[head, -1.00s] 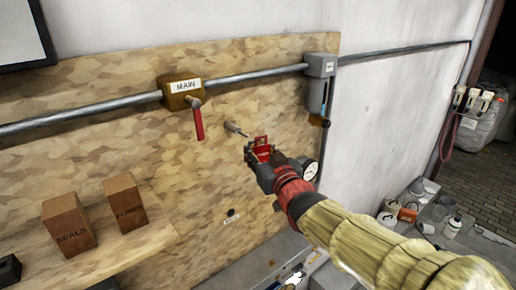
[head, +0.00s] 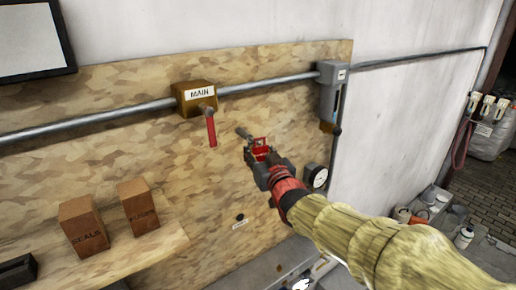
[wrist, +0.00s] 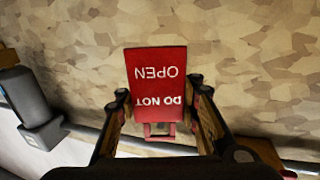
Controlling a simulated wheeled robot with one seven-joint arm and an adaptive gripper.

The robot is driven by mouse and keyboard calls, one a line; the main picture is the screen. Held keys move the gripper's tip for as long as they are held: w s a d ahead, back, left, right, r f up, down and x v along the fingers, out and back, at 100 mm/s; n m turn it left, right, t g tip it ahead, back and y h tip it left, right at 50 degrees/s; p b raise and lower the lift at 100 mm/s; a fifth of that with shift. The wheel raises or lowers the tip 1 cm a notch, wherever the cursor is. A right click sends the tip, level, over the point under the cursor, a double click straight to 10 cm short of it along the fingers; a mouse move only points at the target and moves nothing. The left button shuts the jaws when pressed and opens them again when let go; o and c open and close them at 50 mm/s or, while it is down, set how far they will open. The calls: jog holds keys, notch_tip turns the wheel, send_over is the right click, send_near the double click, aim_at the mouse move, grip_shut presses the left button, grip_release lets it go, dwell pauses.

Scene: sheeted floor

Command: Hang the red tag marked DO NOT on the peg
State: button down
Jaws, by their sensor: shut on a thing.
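My gripper (head: 256,157) is shut on the red tag (head: 262,151). In the wrist view the tag (wrist: 156,78) sits between my two fingers (wrist: 160,115), its white words DO NOT OPEN upside down in the picture. A small red open loop (wrist: 160,130) shows at the tag's DO NOT end. In the head view the loop stands up above my fingers. The grey peg (head: 243,132) sticks out of the wooden board just left of the loop. Its tip appears close to the loop; I cannot tell whether they touch. I cannot make out the peg in the wrist view.
The brown MAIN box (head: 195,97) with a red lever (head: 211,128) is on the pipe, up and left of the peg. A grey box (head: 333,90) hangs at the right. Cartons (head: 83,226) stand on a shelf at lower left.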

jog(key=shift+w+a+f+b, duration=0.4)
jog(key=shift+w+a+b, duration=0.2)
jog(key=shift+w+b, duration=0.3)
jog(key=shift+f+b, duration=0.15)
jog(key=shift+b, duration=0.2)
jog(key=c, duration=2)
grip_release()
jog(key=shift+c, duration=0.2)
jog(key=o, duration=0.4)
jog(key=shift+w+a+f, duration=0.15)
jog(key=shift+w+a, duration=0.15)
jog(key=shift+w, duration=0.1)
jog(key=shift+o, duration=1.2)
jog(key=shift+s+d+r, duration=0.15)
jog(key=shift+s+r, duration=0.05)
jog(key=shift+s, duration=0.05)
jog(key=shift+o, duration=1.3)
jog(key=shift+w, duration=0.15)
